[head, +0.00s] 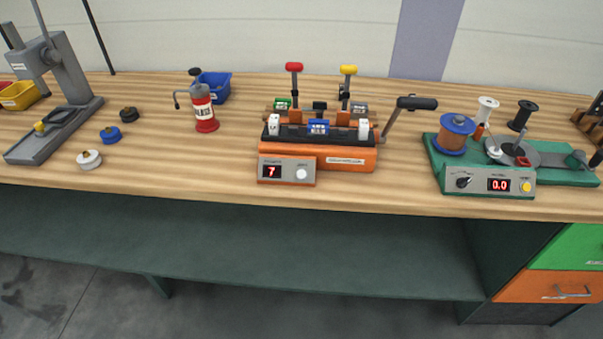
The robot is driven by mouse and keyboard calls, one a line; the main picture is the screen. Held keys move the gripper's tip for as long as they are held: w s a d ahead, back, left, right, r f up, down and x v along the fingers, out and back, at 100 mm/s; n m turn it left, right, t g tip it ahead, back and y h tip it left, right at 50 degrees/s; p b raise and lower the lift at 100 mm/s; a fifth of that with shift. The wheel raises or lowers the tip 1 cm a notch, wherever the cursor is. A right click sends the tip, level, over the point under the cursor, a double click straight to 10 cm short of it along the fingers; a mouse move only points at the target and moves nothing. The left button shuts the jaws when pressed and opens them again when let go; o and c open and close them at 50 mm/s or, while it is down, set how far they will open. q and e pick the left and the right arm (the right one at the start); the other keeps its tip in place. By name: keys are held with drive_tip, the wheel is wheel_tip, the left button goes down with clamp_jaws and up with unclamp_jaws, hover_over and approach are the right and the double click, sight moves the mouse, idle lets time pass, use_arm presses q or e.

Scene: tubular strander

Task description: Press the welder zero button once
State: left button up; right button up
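The orange machine (345,158) with two upright levers, which looks like the welder, stands mid-bench. One lever has a red knob (294,67), the other a yellow knob (348,70). A grey control box (287,181) sits at its front left, with a red-lit display (272,171) reading 7. A round white button (301,174) is right of the display, with small lettering above it that I cannot read. Nothing covers the button. Neither of my grippers is in view.
A green winding machine (452,180) with a display reading 0.0 and a yellow button (526,187) stands right. A red bottle (204,108), blue bin (215,86) and grey press (62,78) are left. The bench front before the control box is clear.

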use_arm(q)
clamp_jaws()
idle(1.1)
